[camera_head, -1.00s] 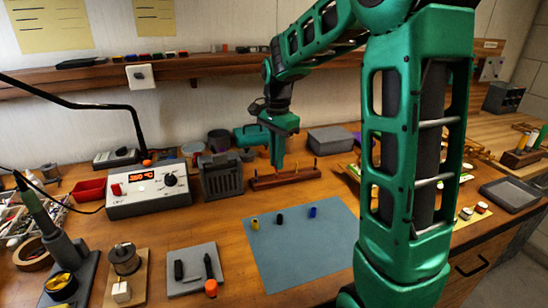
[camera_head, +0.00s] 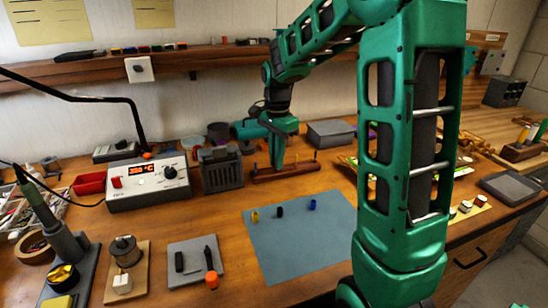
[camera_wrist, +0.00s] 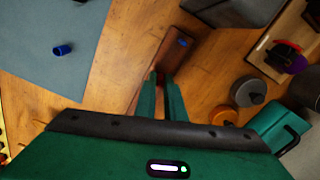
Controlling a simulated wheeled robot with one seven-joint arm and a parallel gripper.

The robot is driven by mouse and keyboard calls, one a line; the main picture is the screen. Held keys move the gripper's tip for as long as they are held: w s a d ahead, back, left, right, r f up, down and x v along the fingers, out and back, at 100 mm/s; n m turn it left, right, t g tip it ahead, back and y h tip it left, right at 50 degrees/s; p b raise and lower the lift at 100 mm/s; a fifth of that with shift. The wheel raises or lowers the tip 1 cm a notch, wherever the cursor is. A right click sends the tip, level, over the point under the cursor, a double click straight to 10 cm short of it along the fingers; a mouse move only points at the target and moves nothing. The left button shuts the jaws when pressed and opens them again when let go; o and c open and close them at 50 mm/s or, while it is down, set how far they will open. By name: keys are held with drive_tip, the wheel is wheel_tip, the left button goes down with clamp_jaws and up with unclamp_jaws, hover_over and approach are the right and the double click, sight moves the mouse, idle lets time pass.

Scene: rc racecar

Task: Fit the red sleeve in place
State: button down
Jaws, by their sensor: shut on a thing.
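My gripper (camera_head: 277,167) points down at the brown wooden peg block (camera_head: 300,171), its fingertips low at the block's left-middle part. In the wrist view, my gripper (camera_wrist: 160,77) is nearly closed, with a small dark red piece showing between the fingertips. This looks like the red sleeve (camera_wrist: 160,69), mostly hidden by the fingers. The block (camera_wrist: 172,55) lies under the tips, with a small blue mark on its far end. Whether the sleeve is around a peg cannot be told. Thin upright pegs show on the block to the right of the fingers.
A blue-grey mat (camera_head: 300,245) holds a yellow sleeve (camera_head: 255,216), a black sleeve (camera_head: 280,211) and a blue sleeve (camera_head: 312,204). A dark grey ribbed holder (camera_head: 221,170) stands left of the block. Round containers and a grey box (camera_head: 331,133) stand behind it.

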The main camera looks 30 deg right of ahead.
drive_tip(key=shift+f, duration=0.2)
drive_tip(key=c, duration=1.4)
unclamp_jaws()
drive_tip(key=shift+o, duration=0.2)
drive_tip(key=shift+r, duration=4.55)
drive_tip(key=s+f+n, duration=0.2)
drive_tip(key=s+n, duration=0.1)
drive_tip(key=s, duration=0.7)
drive_tip(key=s+d+f+n, duration=0.1)
drive_tip(key=s+f+n, duration=0.2)
drive_tip(key=s, duration=0.7)
drive_tip(key=s+d+f+n, duration=0.1)
drive_tip(key=s+n, duration=0.3)
drive_tip(key=s, duration=0.6)
drive_tip(key=shift+s+d+f, duration=0.15)
drive_tip(key=shift+s+f, duration=0.05)
drive_tip(key=shift+f, duration=0.25)
drive_tip(key=shift+s+d+f, duration=0.1)
drive_tip(key=shift+s+f, duration=0.1)
drive_tip(key=shift+f, duration=0.25)
